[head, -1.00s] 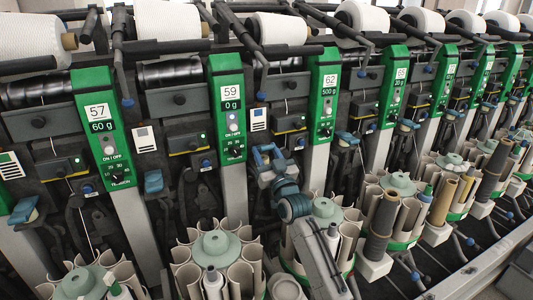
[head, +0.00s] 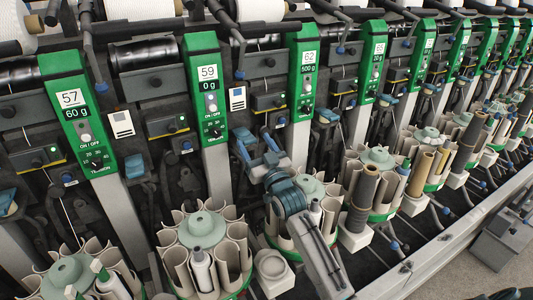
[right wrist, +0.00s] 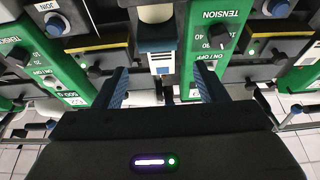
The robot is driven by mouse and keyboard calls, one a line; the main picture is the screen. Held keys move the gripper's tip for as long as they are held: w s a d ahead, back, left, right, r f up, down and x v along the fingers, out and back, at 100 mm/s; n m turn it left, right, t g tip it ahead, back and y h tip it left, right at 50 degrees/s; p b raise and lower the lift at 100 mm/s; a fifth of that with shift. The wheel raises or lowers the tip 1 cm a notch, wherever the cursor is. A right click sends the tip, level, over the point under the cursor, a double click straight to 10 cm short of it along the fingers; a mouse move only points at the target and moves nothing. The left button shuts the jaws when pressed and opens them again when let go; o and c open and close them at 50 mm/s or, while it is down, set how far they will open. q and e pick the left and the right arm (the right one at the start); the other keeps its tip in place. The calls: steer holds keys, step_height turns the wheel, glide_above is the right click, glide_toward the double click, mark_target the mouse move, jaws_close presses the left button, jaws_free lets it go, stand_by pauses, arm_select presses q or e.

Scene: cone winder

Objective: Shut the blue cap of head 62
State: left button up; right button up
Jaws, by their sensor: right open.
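Head 62 (head: 307,70) has a green panel marked 62 and 500 g, right of the panel of head 59. My right gripper (head: 257,148) is between these two panels, with its blue fingers apart and nothing between them. In the upside-down right wrist view, the open fingers (right wrist: 160,80) point at the unit between the panels. There a dark blue piece, seemingly the blue cap (right wrist: 155,46), sits beside a white label, beyond the fingertips and apart from them. Whether it stands open or shut I cannot tell. In the head view my gripper hides it. My left gripper is not in view.
Head 59 (head: 209,85) and head 57 (head: 75,105) stand to the left. Another blue cap (head: 135,166) shows between them. A round magazine of tubes (head: 203,224) stands low at left, and another is partly behind my right arm. A metal rail (head: 440,245) runs along the right.

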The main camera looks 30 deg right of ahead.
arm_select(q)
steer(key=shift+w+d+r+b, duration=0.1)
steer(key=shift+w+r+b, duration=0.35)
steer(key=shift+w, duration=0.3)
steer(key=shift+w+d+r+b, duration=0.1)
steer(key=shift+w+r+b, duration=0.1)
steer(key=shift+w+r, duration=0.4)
arm_select(e)
steer(key=s, duration=0.7)
steer(key=shift+d, duration=0.15)
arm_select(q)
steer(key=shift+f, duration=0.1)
